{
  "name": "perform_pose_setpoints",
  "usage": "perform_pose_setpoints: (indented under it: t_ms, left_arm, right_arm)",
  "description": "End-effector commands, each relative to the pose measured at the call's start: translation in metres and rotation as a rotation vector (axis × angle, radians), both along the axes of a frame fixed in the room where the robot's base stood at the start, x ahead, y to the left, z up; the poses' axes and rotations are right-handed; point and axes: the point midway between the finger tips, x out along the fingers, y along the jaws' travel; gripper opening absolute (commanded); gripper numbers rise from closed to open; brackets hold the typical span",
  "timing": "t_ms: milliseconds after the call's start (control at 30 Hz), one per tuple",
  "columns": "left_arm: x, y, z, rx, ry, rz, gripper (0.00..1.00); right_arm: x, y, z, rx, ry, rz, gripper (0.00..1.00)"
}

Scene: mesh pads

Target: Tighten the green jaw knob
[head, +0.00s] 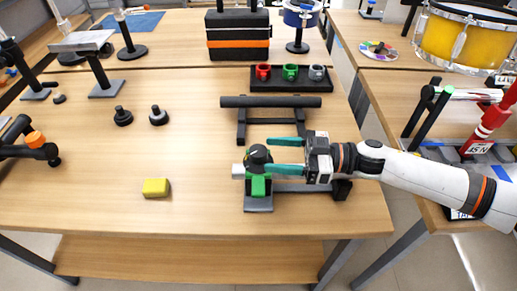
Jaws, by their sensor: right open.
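The green jaw (258,187) stands on a grey base near the front of the wooden table, right of its middle. A dark round knob (258,154) with a small pointer mark sits on top of it. My right gripper (270,154) reaches in from the right with two teal fingers, one behind the knob and one in front. The fingers are apart, and their tips are at the knob's right side. I cannot tell whether they touch it. My left gripper is not in view.
A black rail stand (272,102) is behind the jaw. A dark tray (258,84) holds red, green and grey cups. A yellow block (156,187) lies at the front left. Two black knobs (159,116) stand left of centre. Table between is clear.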

Motion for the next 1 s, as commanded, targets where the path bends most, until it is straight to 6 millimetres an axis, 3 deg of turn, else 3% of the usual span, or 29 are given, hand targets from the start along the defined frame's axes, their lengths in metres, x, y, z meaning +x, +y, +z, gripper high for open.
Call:
perform_pose_setpoints:
  t_ms: [100,300,633,667,900,1000]
  left_arm:
    - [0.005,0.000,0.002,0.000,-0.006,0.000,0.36]
    - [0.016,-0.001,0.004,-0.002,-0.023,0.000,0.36]
    - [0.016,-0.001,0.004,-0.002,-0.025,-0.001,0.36]
    - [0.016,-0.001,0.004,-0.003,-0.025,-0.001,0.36]
    - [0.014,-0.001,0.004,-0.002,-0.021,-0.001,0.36]
    - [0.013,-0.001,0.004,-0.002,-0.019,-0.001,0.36]
  right_arm:
    - [0.001,0.022,0.001,0.001,0.000,0.002,0.59]
    - [0.003,0.041,0.000,0.000,0.001,0.000,0.59]
    - [0.004,0.044,0.000,-0.001,0.001,-0.001,0.59]
    - [0.004,0.044,0.000,-0.001,0.000,-0.001,0.57]
    - [0.004,0.044,0.000,0.000,0.000,-0.002,0.18]
    - [0.004,0.044,0.000,0.000,0.001,-0.002,0.14]
